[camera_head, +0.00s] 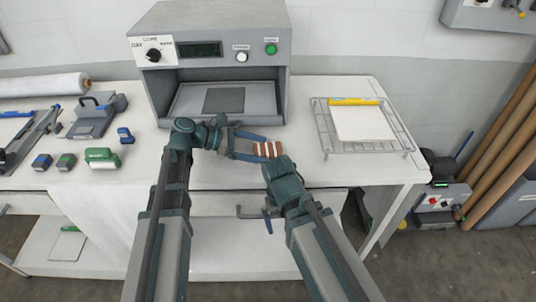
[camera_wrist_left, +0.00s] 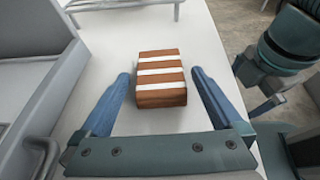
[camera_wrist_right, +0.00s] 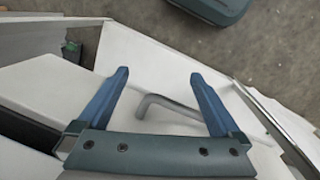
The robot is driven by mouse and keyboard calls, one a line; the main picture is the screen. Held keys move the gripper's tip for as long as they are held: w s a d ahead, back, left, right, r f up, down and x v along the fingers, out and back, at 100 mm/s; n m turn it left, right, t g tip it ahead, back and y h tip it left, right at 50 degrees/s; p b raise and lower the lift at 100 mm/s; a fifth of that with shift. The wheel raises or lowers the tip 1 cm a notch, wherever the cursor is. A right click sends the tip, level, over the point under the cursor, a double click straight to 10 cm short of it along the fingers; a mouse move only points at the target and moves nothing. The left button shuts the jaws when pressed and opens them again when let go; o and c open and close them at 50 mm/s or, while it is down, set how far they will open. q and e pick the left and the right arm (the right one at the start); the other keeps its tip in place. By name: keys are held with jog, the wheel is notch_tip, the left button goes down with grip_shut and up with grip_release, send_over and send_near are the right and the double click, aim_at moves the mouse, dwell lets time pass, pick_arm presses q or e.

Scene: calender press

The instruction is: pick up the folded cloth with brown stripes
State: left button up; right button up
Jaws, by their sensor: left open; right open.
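The folded cloth with brown and white stripes (camera_head: 267,149) lies on the white table in front of the press, towards its right. In the left wrist view the cloth (camera_wrist_left: 161,78) lies flat between and just beyond my fingertips. My left gripper (camera_head: 252,147) is open, its blue fingers pointing right at the cloth; the left wrist view shows both fingers (camera_wrist_left: 159,82) apart on either side. My right gripper (camera_wrist_right: 158,78) is open and empty in the right wrist view, near a grey bent handle (camera_wrist_right: 170,106) below the tabletop. In the head view its fingers are mostly hidden.
The grey press (camera_head: 213,62) stands behind my left gripper with a dark square plate (camera_head: 224,100) inside. A wire rack (camera_head: 405,146) with a white pad (camera_head: 363,123) is to the right. My right forearm is close to the cloth.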

aim_at(264, 149)
pick_arm(q)
jog(key=shift+x, duration=0.85)
jog(key=c, duration=1.2)
jog(key=shift+r, duration=0.15)
jog(key=shift+c, duration=0.2)
notch_tip(264, 149, up, 10)
jog(key=p, duration=1)
